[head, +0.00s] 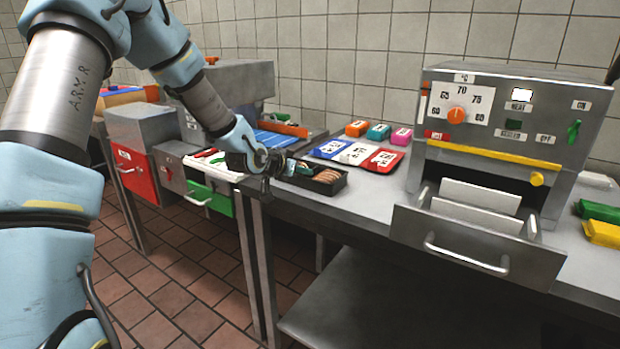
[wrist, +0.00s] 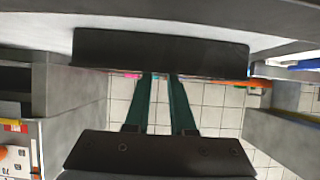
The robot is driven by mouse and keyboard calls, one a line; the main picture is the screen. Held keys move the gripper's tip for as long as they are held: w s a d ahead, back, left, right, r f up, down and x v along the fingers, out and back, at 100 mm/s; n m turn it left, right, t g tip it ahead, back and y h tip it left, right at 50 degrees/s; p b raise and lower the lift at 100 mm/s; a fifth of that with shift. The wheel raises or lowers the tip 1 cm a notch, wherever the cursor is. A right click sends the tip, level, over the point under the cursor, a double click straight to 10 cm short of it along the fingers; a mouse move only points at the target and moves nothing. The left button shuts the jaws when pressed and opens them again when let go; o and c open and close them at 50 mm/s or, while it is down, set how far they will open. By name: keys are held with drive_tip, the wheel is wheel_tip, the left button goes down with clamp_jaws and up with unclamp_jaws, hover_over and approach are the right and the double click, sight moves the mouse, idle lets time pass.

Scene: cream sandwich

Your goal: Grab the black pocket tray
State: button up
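The black pocket tray (head: 306,185) sits on the steel counter near its left end and holds brown round pieces and a light-blue item. In the wrist view one long dark side of the tray (wrist: 160,50) spans the upper middle. My gripper (head: 279,168) is at the tray's left end in the head view. In the wrist view its two dark green fingers (wrist: 162,77) point up to the tray's edge, with a narrow gap between them where wall tiles show. Whether the fingertips touch the tray is hard to tell.
A steel heating machine (head: 500,130) with an open drawer (head: 480,250) stands right of the tray. Red, white and blue labelled mats (head: 357,152) and small coloured blocks (head: 378,132) lie behind it. A lower station with a red drawer (head: 135,175) and green drawer (head: 210,198) adjoins on the left.

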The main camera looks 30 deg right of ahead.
drive_tip(key=shift+p+x, duration=0.7)
drive_tip(key=shift+x, duration=1.6)
drive_tip(key=shift+c, duration=0.4)
clamp_jaws()
